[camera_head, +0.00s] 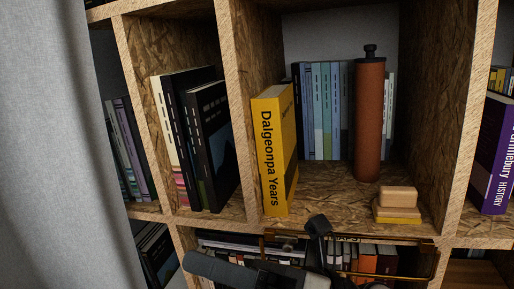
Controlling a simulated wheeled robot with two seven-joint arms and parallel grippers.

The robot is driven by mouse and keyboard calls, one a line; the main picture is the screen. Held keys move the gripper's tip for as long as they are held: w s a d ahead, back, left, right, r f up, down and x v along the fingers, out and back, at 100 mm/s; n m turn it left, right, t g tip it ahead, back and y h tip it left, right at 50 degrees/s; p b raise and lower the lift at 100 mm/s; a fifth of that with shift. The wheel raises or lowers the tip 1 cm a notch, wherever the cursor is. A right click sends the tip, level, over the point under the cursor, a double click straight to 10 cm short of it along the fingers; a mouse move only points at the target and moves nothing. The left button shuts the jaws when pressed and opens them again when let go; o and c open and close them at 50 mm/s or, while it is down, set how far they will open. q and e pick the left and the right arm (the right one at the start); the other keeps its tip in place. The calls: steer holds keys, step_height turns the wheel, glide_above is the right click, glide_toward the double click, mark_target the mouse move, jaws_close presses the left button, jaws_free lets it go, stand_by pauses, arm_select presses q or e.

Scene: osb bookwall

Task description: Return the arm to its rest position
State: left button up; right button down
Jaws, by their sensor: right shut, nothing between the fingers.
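My right gripper (318,226) shows at the bottom middle as a dark form, shut and empty. It is in front of the lower edge of the middle compartment, below and right of the yellow book "Dalgeonpa Years" (274,150) and apart from it as far as I can tell. Grey and black parts of my arm lie along the bottom edge. My left gripper is not in view.
The OSB bookwall (234,110) fills the view. The middle compartment holds a brown cylinder (369,120), stacked small blocks (397,196) and several books. A brown-rimmed frame (425,243) is below. A grey curtain (45,150) hangs at left.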

steer(key=w+d+f+m+t+h, duration=0.3)
steer(key=m+t, duration=0.3)
steer(key=m, duration=0.4)
steer(key=w+d+f+m+t+h+p, duration=0.1)
steer(key=w+d+f+m+t+h, duration=0.2)
steer(key=m, duration=0.7)
steer(key=w+d+f+m+t+h, duration=0.3)
steer(key=d+f+m+t+h, duration=0.2)
steer(key=m, duration=0.6)
steer(key=shift+w+d+f+t+h+p, duration=0.1)
steer(key=shift+d+t+h+p, duration=0.1)
steer(key=shift+d+t+h, duration=0.55)
steer(key=shift+f+t+h+p, duration=0.15)
steer(key=shift+t+h, duration=0.3)
steer(key=shift+t, duration=0.7)
steer(key=s+d+f+m+g+h, duration=0.2)
steer(key=s+f+m, duration=0.1)
steer(key=f, duration=0.3)
steer(key=s+d+f+m+g+h+p, duration=0.1)
steer(key=s+d+f+m+g+h, duration=0.1)
steer(key=f, duration=0.5)
steer(key=s+d+f+m+g+h, duration=0.1)
steer(key=s+f+m+g, duration=0.3)
steer(key=s+f+m, duration=0.1)
steer(key=shift+s+d+f+m+h, duration=0.15)
steer(key=shift+d+f+m+h, duration=0.25)
steer(key=shift+f+m, duration=0.3)
